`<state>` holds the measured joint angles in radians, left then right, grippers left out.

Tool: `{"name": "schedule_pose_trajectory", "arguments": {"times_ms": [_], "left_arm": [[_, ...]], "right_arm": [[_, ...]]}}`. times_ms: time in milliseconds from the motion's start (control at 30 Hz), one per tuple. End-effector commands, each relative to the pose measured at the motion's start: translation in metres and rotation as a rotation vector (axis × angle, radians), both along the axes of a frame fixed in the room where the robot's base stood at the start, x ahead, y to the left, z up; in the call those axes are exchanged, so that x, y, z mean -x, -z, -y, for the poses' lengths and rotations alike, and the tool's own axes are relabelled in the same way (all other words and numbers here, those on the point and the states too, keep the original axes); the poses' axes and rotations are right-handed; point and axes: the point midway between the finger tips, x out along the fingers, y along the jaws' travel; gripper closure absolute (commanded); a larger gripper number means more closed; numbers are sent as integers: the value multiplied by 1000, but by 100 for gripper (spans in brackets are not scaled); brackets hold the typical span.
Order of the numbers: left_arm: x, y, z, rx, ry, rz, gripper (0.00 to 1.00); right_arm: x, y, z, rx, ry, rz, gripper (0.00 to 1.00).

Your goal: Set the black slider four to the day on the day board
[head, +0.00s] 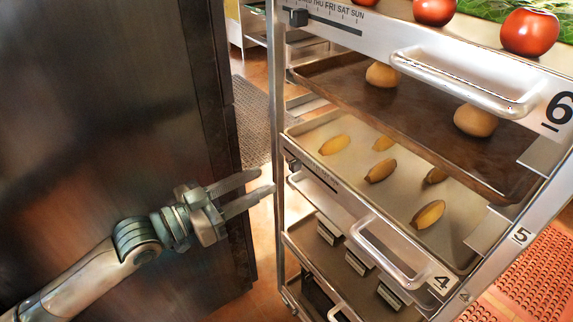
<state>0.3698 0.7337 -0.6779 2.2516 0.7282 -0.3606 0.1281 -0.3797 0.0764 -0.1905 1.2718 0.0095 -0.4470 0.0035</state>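The day board (317,176) is a narrow strip with small day marks on the front of the rack level marked 4 (440,283). It is seen steeply from the side, and its lettering is too small to read. A small black slider (292,161) sits at the board's left end. My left gripper (267,181) reaches in from the left, just left of and a little below that slider, and apart from it. Its two fingers are spread with a gap and nothing between them. My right gripper is out of view.
A dark metal cabinet (110,110) stands close behind my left arm. The rack's upright post (277,120) is near the fingertips. Level 6 above has its own day board (335,22) and black slider (298,17). A metal handle (390,255) sticks out from level 4.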

Motion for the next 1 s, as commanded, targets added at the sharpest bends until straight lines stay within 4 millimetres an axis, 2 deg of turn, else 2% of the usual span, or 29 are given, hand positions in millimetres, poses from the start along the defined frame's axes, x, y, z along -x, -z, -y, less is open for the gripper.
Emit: {"name": "schedule_pose_trajectory", "arguments": {"times_ms": [300,500,967,1000], "left_arm": [[-30,-2,41,3,1,0,66],[-43,-1,59,1,-1,-1,66],[-48,0,65,-1,-1,-1,66],[-48,0,65,-1,0,-1,75]], "right_arm": [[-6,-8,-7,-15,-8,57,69],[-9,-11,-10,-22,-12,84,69],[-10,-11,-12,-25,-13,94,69],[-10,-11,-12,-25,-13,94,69]]}}
